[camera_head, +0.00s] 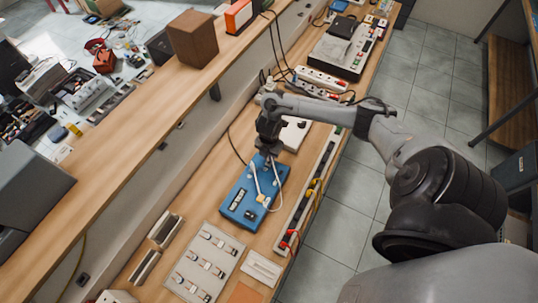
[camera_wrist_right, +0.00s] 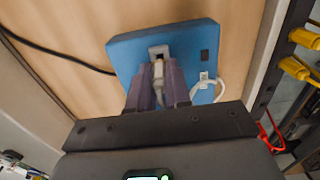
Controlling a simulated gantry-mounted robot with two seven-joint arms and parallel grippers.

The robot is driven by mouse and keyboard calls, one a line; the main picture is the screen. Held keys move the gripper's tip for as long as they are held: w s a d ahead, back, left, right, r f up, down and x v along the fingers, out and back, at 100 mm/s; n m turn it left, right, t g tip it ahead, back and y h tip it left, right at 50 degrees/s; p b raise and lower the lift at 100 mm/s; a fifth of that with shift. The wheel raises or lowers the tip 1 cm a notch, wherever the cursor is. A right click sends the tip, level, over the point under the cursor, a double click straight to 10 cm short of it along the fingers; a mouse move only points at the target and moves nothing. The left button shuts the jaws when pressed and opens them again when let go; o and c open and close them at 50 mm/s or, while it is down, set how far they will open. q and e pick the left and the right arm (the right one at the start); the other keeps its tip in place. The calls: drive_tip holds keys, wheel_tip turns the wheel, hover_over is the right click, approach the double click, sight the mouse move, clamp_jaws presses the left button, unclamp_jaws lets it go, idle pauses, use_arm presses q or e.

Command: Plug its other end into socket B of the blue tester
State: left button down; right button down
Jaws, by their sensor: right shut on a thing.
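The blue tester (camera_head: 242,184) lies on the wooden bench in the head view, and its face fills the middle of the right wrist view (camera_wrist_right: 128,55). My right gripper (camera_head: 270,155) is over its far part, pointing down. In the right wrist view the gripper (camera_wrist_right: 158,72) is shut on a pale cable plug (camera_wrist_right: 158,53) at the tester's face; I cannot tell whether it is fully seated. A white cable (camera_head: 276,174) loops to a second white plug (camera_wrist_right: 205,80) at the tester. A dark rectangle (camera_wrist_right: 205,56) shows beside it. Socket letters are unreadable. My left gripper is out of view.
A black power strip (camera_head: 306,195) with red and yellow plugs runs along the bench's right edge. A grey panel (camera_head: 205,262) with several fittings lies nearer. A black cable (camera_wrist_right: 60,52) leaves the tester's left side. A raised shelf (camera_head: 130,150) borders the bench.

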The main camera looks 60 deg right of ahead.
drive_tip(key=shift+f, duration=0.2)
drive_tip(key=shift+f+b, duration=0.5)
drive_tip(key=shift+f, duration=0.05)
idle(0.6)
idle(0.4)
drive_tip(key=shift+f, duration=0.1)
idle(0.6)
idle(0.7)
drive_tip(key=shift+f+p, duration=0.1)
drive_tip(key=shift+p, duration=0.25)
idle(0.5)
idle(0.5)
drive_tip(key=c, duration=1)
unclamp_jaws()
